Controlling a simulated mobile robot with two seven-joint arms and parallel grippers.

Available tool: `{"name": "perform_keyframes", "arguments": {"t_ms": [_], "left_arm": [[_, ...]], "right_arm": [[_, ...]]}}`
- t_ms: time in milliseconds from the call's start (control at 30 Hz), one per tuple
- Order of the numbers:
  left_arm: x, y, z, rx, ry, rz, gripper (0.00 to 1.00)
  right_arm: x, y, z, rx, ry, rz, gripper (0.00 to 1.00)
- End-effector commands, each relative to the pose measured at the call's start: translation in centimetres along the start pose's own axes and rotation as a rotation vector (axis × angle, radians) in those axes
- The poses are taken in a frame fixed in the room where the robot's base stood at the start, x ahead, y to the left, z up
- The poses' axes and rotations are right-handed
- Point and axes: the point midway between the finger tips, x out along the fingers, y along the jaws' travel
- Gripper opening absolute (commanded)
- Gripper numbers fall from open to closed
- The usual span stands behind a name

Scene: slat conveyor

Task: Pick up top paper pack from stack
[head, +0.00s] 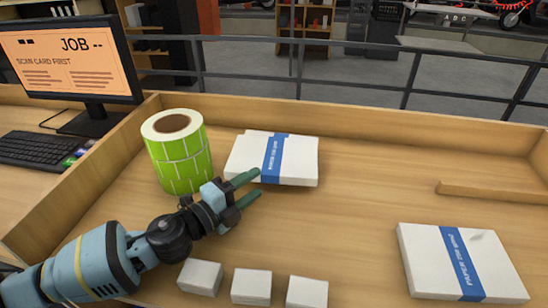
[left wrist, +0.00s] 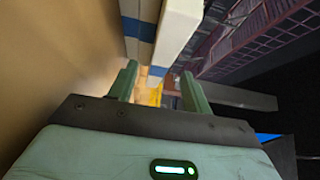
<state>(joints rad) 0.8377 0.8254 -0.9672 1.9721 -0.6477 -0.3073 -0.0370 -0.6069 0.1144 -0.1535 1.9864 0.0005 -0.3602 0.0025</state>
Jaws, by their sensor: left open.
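A stack of white paper packs with a blue band (head: 300,158) lies on the wooden worktop, right of the green label rolls. In the left wrist view, white pack edges with blue bands (left wrist: 176,25) show ahead of the fingers. My left gripper (head: 257,183) is open and empty, with its two green fingers at the near left edge of the stack. The fingers also show in the left wrist view (left wrist: 159,70). Whether they touch the packs I cannot tell. Another banded paper pack (head: 462,262) lies apart at the right front. My right gripper is not in view.
Green label rolls (head: 180,160) stand stacked close behind my left wrist. Several small white boxes (head: 251,286) line the front. A raised wooden rim (head: 350,117) edges the worktop; a monitor (head: 70,60) and keyboard (head: 45,149) stand left.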

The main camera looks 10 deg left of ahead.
Motion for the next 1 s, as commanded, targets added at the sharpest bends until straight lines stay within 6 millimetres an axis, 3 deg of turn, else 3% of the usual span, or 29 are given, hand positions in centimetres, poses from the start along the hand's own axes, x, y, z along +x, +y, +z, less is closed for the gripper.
{"name": "perform_keyframes", "arguments": {"t_ms": [400,700,1000], "left_arm": [[4.7,0.0,0.0,0.001,-0.001,-0.001,0.49],[5.1,0.1,0.0,0.000,-0.001,0.001,0.49],[5.1,0.1,0.0,0.000,-0.001,0.001,0.12]], "right_arm": [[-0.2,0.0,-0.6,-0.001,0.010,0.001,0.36],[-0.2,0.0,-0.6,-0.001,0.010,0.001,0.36],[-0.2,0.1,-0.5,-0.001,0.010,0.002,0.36]]}}
